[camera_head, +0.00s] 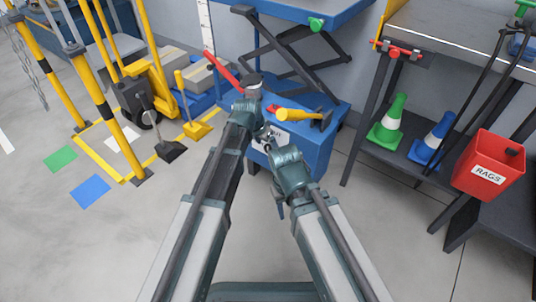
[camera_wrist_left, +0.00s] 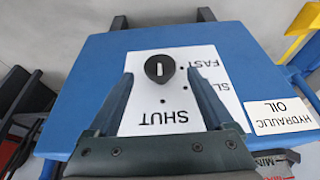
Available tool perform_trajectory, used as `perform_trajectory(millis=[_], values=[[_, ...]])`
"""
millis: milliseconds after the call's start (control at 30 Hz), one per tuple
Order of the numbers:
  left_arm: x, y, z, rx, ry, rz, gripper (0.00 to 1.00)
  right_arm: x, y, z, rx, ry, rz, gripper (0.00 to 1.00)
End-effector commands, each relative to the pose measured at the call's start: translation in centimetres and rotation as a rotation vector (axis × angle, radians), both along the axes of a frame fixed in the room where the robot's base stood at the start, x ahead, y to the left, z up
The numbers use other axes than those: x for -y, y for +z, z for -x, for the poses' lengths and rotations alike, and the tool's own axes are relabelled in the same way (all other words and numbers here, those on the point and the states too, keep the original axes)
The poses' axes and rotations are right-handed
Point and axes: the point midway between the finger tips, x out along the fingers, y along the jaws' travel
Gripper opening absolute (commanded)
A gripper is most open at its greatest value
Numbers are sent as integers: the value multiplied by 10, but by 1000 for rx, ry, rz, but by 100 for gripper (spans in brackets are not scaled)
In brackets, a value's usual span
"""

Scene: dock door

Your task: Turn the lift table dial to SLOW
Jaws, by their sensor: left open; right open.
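The dial (camera_wrist_left: 159,68) is a round black knob with a white mark, on a white plate (camera_wrist_left: 140,122) on a blue housing. The plate's lettering is upside down in the left wrist view: SHUT below the dial, FAST to its upper right, and SLOW partly hidden to its right. The white mark runs roughly up and down; I cannot tell which position it selects. My left gripper (camera_wrist_left: 163,88) is open, its fingers either side of the dial with gaps. In the head view it (camera_head: 253,82) is over the blue lift table base (camera_head: 318,150). My right gripper (camera_head: 268,138) is open near the housing's front.
A HYDRAULIC OIL label (camera_wrist_left: 283,115) is on the housing. A yellow-handled tool (camera_head: 295,115) lies on the base beside the grippers. A red lever (camera_head: 221,72) rises to the left. A bench with cones and a red RAGS bin (camera_head: 488,170) stands right; yellow posts and a pallet truck stand left.

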Motion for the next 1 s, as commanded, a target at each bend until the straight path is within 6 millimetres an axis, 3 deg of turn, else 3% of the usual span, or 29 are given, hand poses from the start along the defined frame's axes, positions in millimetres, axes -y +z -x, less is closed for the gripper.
perform_trajectory(millis=[33, 167, 533, 1000], values=[[2, -14, -4, 0, 0, 0, 86, 0, -14, 0, 1, 0, 0, 50], [5, -24, -7, 0, 0, 0, 86, 0, -24, 0, 2, 0, -1, 50], [6, -26, -9, 0, 0, 0, 86, 0, -26, 0, 2, 1, -1, 50], [6, -26, -9, 0, 0, 0, 2, 0, -26, 0, 2, 1, -1, 50]])
